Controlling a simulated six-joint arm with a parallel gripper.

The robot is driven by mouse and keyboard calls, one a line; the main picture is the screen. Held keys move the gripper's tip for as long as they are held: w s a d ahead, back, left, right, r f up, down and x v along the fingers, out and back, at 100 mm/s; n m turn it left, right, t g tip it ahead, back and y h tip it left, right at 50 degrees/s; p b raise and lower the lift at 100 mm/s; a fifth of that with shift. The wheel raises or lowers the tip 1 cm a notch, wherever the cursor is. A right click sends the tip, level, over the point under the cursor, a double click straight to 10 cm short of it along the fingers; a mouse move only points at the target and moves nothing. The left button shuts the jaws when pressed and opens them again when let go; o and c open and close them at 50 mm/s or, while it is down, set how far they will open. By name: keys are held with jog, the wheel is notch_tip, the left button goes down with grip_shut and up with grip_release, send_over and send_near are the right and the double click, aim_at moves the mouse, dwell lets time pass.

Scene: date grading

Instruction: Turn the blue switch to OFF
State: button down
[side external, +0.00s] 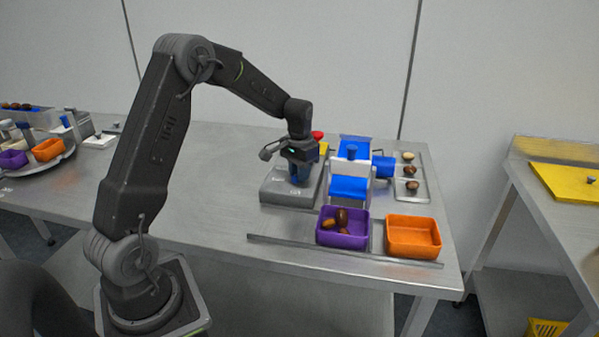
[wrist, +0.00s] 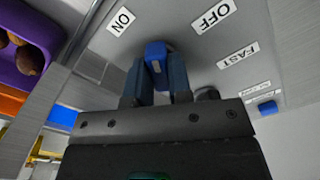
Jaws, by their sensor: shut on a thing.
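The blue switch (wrist: 155,51) shows in the wrist view on a grey metal panel (wrist: 178,22). An ON label (wrist: 121,21) lies to its left and an OFF label (wrist: 213,15) to its right. The switch's exact setting is hard to tell. My gripper (wrist: 158,72) is shut on the blue switch, with a finger on each side of it. In the side external view my gripper (side external: 300,174) points down over the grey control box (side external: 279,190), and the switch is mostly hidden there.
A purple bin (side external: 343,241) with several dates and an empty orange bin (side external: 413,236) stand at the table's front. A blue and white machine (side external: 349,188) is right of the box. A red button (side external: 318,135) is behind my gripper.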

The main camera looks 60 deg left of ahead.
jog(key=m, duration=0.5)
jog(key=shift+m, duration=0.3)
jog(key=m, duration=0.5)
jog(key=shift+m, duration=0.3)
jog(key=c, duration=1)
grip_release()
jog(key=shift+c, duration=0.2)
notch_tip(320, 180, up, 14)
jog(key=shift+f, duration=0.1)
